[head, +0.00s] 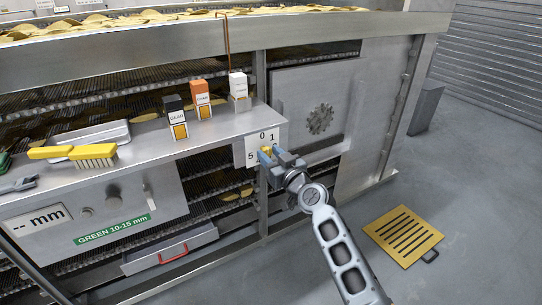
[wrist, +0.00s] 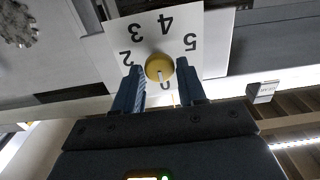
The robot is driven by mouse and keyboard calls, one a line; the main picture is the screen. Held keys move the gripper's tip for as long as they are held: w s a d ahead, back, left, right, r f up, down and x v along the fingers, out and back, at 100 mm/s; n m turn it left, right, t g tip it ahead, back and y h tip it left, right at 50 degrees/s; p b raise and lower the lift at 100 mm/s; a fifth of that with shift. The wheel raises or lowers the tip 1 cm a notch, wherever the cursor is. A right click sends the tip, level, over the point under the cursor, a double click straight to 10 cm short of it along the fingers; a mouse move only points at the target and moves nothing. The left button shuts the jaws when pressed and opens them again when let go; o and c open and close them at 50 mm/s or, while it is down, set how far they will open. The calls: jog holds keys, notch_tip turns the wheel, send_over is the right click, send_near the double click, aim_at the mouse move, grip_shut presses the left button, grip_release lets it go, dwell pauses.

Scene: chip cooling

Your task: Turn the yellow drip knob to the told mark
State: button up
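The yellow drip knob (wrist: 159,67) sits on a white dial plate (wrist: 215,45) with black numbers, seen upside down in the wrist view. A pale line on the knob points down in that view, toward the partly hidden 0. My gripper (wrist: 160,72) is open, with one blue finger on each side of the knob and a small gap showing to each. In the head view the dial plate (head: 251,143) is on the front of the machine, and my gripper (head: 268,156) covers most of the knob. The 1 is hidden in the wrist view.
A steel shelf (head: 150,150) left of the dial carries several small boxes, a yellow brush (head: 85,152) and a tray. A green label (head: 112,229) and a display (head: 42,219) are below. A yellow floor grate (head: 403,237) lies at right on open floor.

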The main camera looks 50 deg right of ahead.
jog(key=c, duration=0.6)
jog(key=shift+m, duration=0.3)
jog(key=m, duration=0.3)
jog(key=shift+d, duration=0.1)
jog(key=m, duration=1)
jog(key=shift+f, duration=0.1)
jog(key=m+p, duration=0.1)
jog(key=m, duration=0.5)
jog(key=shift+s+d+f, duration=0.1)
